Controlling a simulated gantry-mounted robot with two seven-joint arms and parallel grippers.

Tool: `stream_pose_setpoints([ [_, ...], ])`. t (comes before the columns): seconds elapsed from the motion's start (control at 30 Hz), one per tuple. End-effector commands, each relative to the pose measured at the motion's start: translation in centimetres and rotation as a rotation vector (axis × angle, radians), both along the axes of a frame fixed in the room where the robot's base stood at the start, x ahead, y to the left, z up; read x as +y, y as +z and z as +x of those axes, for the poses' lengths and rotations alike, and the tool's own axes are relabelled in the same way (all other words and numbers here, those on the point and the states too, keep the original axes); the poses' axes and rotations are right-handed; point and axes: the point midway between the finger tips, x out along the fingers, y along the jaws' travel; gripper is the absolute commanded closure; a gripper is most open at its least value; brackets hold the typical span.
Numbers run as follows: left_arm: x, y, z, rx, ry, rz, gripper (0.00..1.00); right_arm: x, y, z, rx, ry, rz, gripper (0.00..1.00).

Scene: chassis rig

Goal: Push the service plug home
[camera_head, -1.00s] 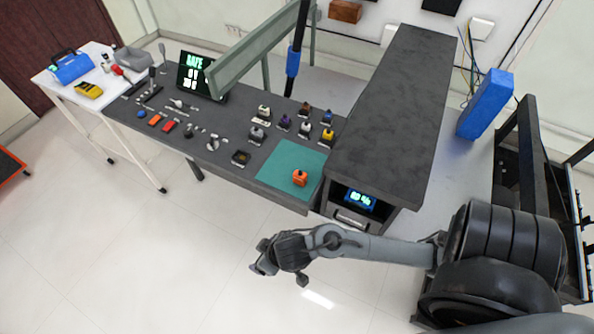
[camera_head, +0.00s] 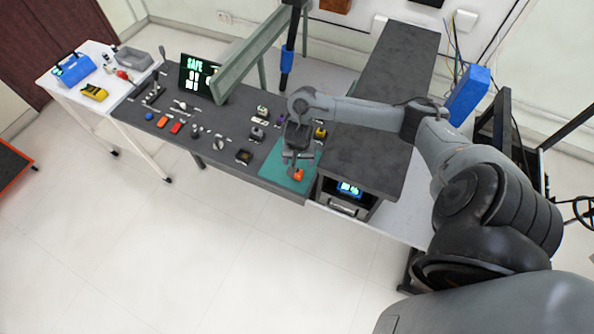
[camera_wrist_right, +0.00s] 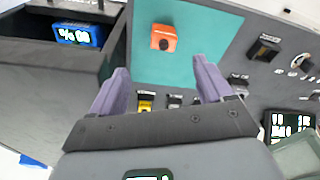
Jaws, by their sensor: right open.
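An orange block with a dark round spot on top, which I take to be the service plug, sits on the teal mat (camera_head: 277,172). In the head view the orange block (camera_head: 299,175) is partly covered by my right gripper (camera_head: 297,164). In the right wrist view the orange block (camera_wrist_right: 163,38) is fully seen, beyond the two purple fingers. My right gripper (camera_wrist_right: 161,68) is open, with nothing between its fingers. A dark square socket-like unit (camera_head: 243,156) stands left of the mat; it also shows in the right wrist view (camera_wrist_right: 264,47). My left gripper is not seen.
Several small knobs and switches line the dark bench (camera_head: 215,165). A "SAFE" screen (camera_head: 197,77) and a green-grey rail (camera_head: 245,60) stand behind. A raised dark counter (camera_head: 372,150) with a blue display (camera_head: 349,188) borders the mat's right side.

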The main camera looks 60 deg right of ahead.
Motion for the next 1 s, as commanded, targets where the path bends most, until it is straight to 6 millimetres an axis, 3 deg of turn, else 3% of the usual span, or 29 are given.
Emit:
stream_pose_setpoints([
  [0.23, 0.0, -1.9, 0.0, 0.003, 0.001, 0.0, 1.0, -0.5, -3.6, 0.1, 0.004, -0.01, 0.002, 0.21],
  [0.57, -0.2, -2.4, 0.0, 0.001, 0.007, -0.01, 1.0, -0.7, -5.6, 0.4, 0.003, -0.007, 0.001, 0.21],
  [0.8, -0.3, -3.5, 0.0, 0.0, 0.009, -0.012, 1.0, -1.1, -8.6, 1.1, 0.001, -0.008, 0.001, 0.21],
  [1.0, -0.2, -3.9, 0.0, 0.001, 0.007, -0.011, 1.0, -1.3, -9.9, 1.2, 0.0, -0.006, 0.0, 0.21],
])
